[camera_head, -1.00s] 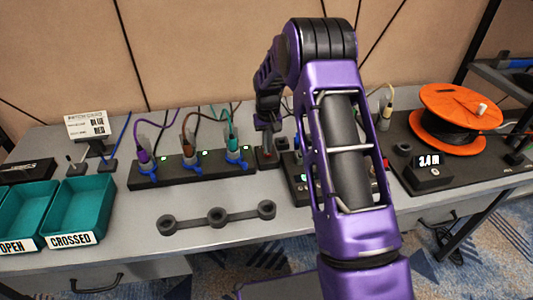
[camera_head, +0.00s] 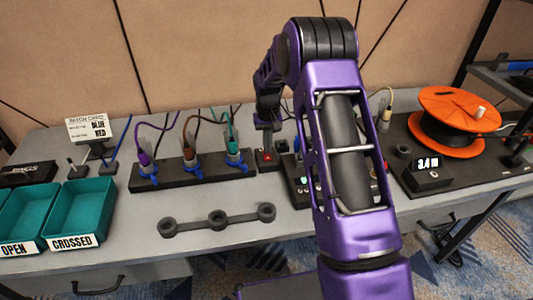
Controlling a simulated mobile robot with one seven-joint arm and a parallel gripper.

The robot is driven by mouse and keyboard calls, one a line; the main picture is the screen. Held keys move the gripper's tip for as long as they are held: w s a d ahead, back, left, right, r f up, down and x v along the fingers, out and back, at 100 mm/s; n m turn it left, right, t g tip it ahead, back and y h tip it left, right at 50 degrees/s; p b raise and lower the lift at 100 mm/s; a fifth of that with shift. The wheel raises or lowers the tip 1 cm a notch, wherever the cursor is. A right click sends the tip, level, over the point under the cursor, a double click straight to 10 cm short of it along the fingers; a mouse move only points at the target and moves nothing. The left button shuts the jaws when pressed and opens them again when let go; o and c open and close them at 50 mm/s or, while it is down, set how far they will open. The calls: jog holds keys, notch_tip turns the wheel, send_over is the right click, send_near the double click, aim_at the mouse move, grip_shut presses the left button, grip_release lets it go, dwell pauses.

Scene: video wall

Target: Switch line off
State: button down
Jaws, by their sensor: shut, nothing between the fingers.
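A black strip (camera_head: 175,180) with three plugs, purple (camera_head: 146,170), brown (camera_head: 191,160) and teal (camera_head: 234,158), stands on the table left of my arm. No green lights show on it. At its right end sits a small dark switch box (camera_head: 265,167) with a red spot on top. My gripper (camera_head: 267,147) points down just above this box, fingers together with nothing between them. I cannot tell whether the fingertips touch the switch.
Two teal trays, one labelled CROSSED (camera_head: 52,242), are at the left. A grey three-ring holder (camera_head: 242,217) lies in front of the strip. An orange cable reel (camera_head: 445,145) and a display box (camera_head: 428,175) stand at the right. My arm hides the table's middle.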

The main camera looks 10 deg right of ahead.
aim_at(268, 157)
jog(key=shift+r+p, duration=1.25)
jog(key=shift+r, duration=1.15)
